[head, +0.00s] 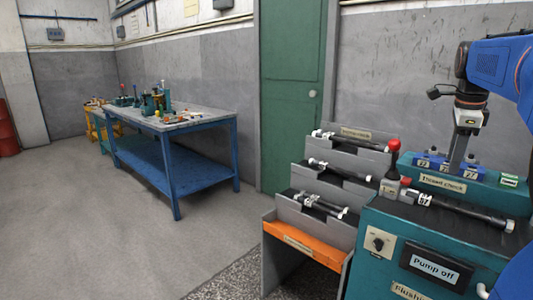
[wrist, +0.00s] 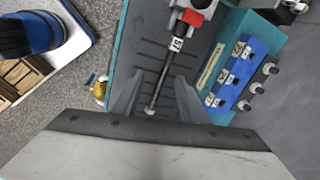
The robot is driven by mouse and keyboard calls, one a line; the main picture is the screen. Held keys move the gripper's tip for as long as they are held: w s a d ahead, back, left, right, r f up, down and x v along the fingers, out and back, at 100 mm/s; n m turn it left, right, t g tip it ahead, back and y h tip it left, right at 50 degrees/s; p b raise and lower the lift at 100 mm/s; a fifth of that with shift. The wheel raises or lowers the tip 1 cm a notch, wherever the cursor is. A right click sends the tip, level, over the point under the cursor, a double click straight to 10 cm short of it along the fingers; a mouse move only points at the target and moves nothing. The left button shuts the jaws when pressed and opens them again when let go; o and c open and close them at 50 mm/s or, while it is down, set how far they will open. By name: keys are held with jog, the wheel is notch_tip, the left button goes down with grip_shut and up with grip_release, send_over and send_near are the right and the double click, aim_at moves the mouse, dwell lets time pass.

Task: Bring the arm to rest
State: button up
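My arm (head: 500,65) is blue and comes in from the right edge in the head view. My gripper (head: 457,168) points down over the bench, close to the teal "Thread check" block. In the wrist view my gripper (wrist: 156,98) has its two grey fingers spread apart with nothing held between them. A dark cylinder with a rod (head: 465,210) lies on the teal bench top; it also shows in the wrist view (wrist: 163,70), lower than the fingers and lined up with the gap. Whether the fingers touch anything is unclear.
The "Thread check" block (head: 440,182) carries blue blocks with numbered tags. A red-knobbed lever (head: 393,145) stands left of it. The teal bench (head: 378,270) has a "Pump off" panel. A stepped grey rack (head: 300,190) with several cylinders and an orange tray (head: 300,240) stands left.

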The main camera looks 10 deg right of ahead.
jog(key=s+a+f+n+t, duration=0.1)
jog(key=s+a+f+n, duration=0.25)
jog(key=a, duration=0.25)
jog(key=s+a+f+n, duration=0.2)
jog(key=a+f+n, duration=0.1)
jog(key=a+n, duration=0.25)
jog(key=s+a+f+n+t, duration=0.1)
jog(key=s+a+f+n, duration=0.2)
jog(key=a, duration=0.4)
jog(key=s+a+f+n, duration=0.5)
jog(key=f+n, duration=0.2)
jog(key=s+a+f+n+t+y, duration=0.1)
jog(key=s+a+f+n, duration=0.4)
jog(key=f+n, duration=0.1)
jog(key=shift+s+a+f+n+y, duration=0.3)
jog(key=shift+f+n, duration=0.1)
jog(key=shift+f, duration=0.25)
jog(key=shift+c, duration=0.6)
